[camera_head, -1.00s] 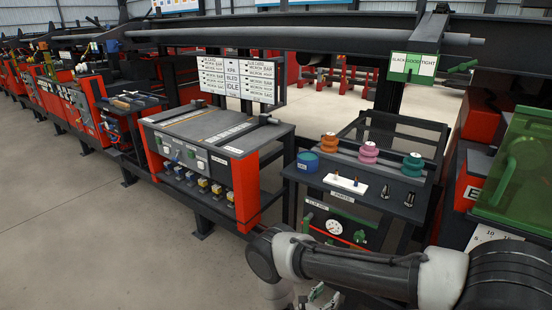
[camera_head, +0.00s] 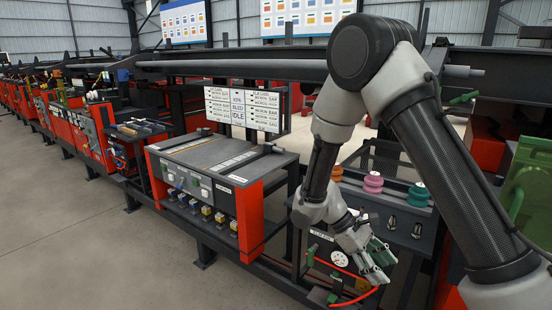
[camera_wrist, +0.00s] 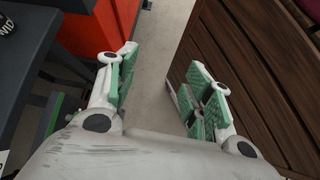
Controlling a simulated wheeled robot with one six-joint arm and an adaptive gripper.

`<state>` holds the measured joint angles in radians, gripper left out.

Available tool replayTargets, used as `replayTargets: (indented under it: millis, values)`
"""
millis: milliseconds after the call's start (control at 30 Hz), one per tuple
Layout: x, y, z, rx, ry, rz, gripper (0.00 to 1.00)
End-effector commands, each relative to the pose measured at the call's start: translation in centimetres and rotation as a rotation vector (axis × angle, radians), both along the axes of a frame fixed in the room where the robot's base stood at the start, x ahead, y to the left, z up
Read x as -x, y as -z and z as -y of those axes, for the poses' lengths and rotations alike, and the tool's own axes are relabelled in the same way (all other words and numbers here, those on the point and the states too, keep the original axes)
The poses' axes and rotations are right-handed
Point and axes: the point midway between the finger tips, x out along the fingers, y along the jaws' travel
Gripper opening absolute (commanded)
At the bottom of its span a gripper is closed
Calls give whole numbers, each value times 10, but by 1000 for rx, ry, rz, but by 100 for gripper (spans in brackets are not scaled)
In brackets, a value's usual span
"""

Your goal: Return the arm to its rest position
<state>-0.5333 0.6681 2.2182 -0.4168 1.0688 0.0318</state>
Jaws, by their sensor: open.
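My gripper (camera_head: 376,260) hangs from my raised, bent arm in front of the right-hand bench and points down. In the wrist view my gripper (camera_wrist: 160,90) shows its green-padded fingers spread wide with nothing between them. Bare floor (camera_wrist: 158,60) shows through the gap. My arm crosses the right half of the head view and hides part of the bench behind it.
A red and grey machine bench (camera_head: 215,165) stands left of my gripper. Behind my arm are pink spools (camera_head: 373,183), a teal spool (camera_head: 418,195) and a gauge (camera_head: 339,259). A brown slatted surface (camera_wrist: 255,70) lies close right in the wrist view. The left floor is clear.

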Motion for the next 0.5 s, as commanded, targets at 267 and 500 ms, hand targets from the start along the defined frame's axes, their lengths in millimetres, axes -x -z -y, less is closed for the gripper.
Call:
replayTargets:
  millis: [267, 500]
  values:
    - [37, -99, 20, -263, 316, 263, 51]
    - [76, -165, 39, -459, 533, 514, 51]
